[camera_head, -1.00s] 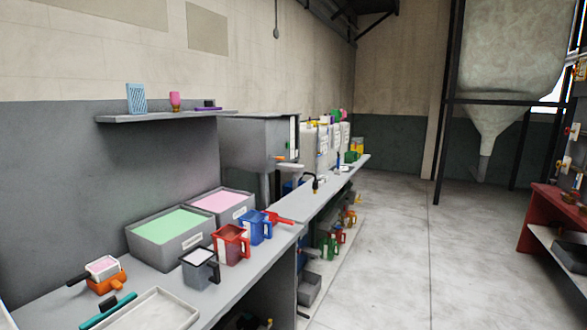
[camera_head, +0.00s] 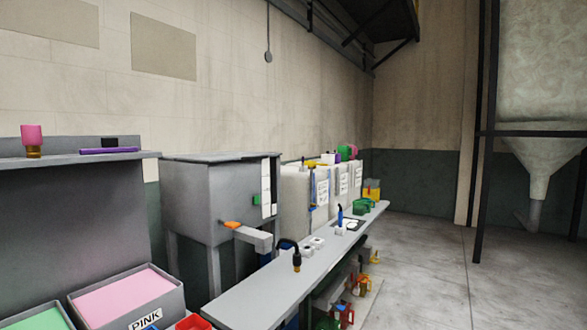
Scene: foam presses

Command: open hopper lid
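A grey metal hopper (camera_head: 195,200) stands on legs against the wall, left of centre in the head view. Its flat lid (camera_head: 215,157) lies on top and looks shut. An orange handle (camera_head: 233,225) and a grey spout show on its front. A panel with a green button (camera_head: 256,199) is on its right side. A large pale hopper (camera_head: 545,70) with a cone bottom hangs in a dark frame at the far right; its top is out of view. Neither of my grippers is in view.
A grey bench (camera_head: 265,287) with small tools runs along the wall. Bins of pink (camera_head: 125,296) and green material sit at lower left, below a shelf (camera_head: 60,158). White containers (camera_head: 297,195) stand beyond the grey hopper. The floor (camera_head: 425,270) at right is clear.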

